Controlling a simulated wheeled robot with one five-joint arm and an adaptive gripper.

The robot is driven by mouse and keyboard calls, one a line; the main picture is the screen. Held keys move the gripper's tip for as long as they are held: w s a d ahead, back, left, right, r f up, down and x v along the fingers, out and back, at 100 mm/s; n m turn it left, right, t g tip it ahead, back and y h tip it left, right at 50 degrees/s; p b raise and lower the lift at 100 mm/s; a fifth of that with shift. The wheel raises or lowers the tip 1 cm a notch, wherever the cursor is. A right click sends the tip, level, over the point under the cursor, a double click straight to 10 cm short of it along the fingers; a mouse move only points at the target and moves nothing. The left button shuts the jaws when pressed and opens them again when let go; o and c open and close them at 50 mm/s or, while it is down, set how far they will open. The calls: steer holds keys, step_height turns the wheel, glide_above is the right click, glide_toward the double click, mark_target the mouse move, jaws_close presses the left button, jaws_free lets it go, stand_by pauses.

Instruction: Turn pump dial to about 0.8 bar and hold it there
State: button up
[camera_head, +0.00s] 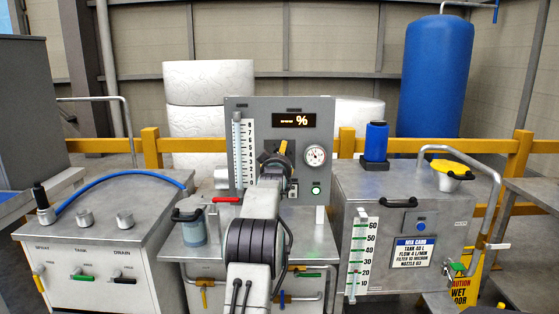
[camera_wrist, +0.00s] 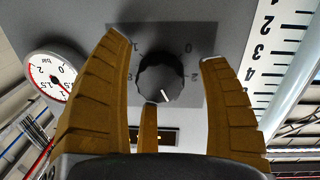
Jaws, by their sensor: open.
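The pump dial (camera_wrist: 163,78) is a round black knob on a grey square plate, straight ahead in the wrist view. Its white mark points down and to the right in that picture. Numbers are printed around it, and this view looks turned over. My gripper (camera_wrist: 162,60) is open, with brown fingers left and right of the dial and a third below it; I see gaps at both sides. In the head view my gripper (camera_head: 280,155) covers the dial. A round gauge marked bar (camera_wrist: 50,76) is at the left; its needle reading is unclear. It also shows in the head view (camera_head: 316,156).
The panel (camera_head: 262,104) carries a vertical scale (camera_head: 244,150) and a display (camera_head: 293,120) showing dashes and a percent sign. A lidded jar (camera_head: 189,228) stands left of my arm. A metal tank (camera_head: 405,195) stands at the right, a valve cabinet (camera_head: 105,235) at the left.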

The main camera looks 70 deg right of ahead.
steer(key=shift+a+r, duration=0.1)
steer(key=shift+a, duration=0.05)
steer(key=v, duration=1.1)
steer(key=shift+s+a, duration=0.2)
steer(key=shift+a, duration=0.15)
steer(key=shift+w, duration=0.1)
stand_by(0.7)
